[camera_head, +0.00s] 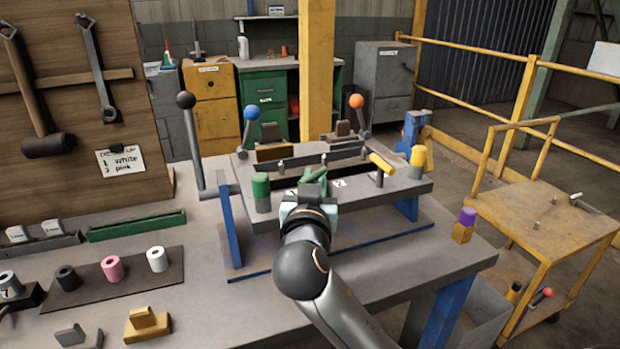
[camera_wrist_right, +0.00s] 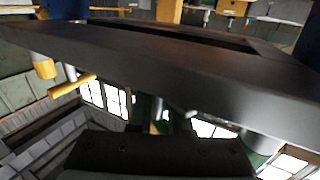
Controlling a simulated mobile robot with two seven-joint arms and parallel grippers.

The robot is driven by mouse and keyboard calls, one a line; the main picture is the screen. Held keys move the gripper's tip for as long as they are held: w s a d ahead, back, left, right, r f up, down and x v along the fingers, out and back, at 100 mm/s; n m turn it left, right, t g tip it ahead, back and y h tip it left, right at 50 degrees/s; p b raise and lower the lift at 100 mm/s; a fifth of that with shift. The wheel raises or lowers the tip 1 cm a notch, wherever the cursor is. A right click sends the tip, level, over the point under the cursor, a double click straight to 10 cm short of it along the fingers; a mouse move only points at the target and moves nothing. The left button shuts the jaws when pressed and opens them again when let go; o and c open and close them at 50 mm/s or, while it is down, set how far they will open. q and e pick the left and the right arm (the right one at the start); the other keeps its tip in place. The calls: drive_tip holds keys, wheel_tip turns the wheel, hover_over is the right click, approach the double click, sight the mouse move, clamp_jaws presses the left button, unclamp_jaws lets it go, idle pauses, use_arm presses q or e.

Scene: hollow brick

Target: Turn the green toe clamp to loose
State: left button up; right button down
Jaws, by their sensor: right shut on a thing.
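The green toe clamp (camera_head: 314,176) sits at the front edge of the grey raised plate (camera_head: 400,187), with its green handle pointing up and right. My right gripper (camera_head: 309,196) reaches it from the front and is shut on it; the fingertips are partly hidden by the wrist. In the right wrist view the dark gripper body (camera_wrist_right: 160,155) fills the lower middle, and a bit of the green clamp (camera_wrist_right: 148,108) shows beyond it. My left gripper is not in view.
A green-topped cylinder (camera_head: 261,187) stands close left of the clamp. A yellow-handled clamp (camera_head: 381,164) and a yellow-topped cylinder (camera_head: 417,157) stand to the right. A tall black-knobbed lever (camera_head: 190,135) rises at left.

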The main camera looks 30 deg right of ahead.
drive_tip(key=shift+s+d+f+m+g+h+b, duration=0.1)
drive_tip(key=shift+m+g+h+b, duration=0.05)
drive_tip(key=shift+m+g+h, duration=0.4)
drive_tip(key=shift+s+d+r+m+g+h+b, duration=0.1)
drive_tip(key=shift+m+g+h+b, duration=0.1)
drive_tip(key=shift+m+g+h, duration=0.35)
drive_tip(key=shift+s+d+f+m+g+h+b, duration=0.1)
drive_tip(key=shift+m+g+h+b, duration=0.05)
drive_tip(key=shift+m+g+h, duration=0.35)
drive_tip(key=shift+g, duration=0.4)
drive_tip(key=c, duration=0.8)
unclamp_jaws()
drive_tip(key=shift+c, duration=0.2)
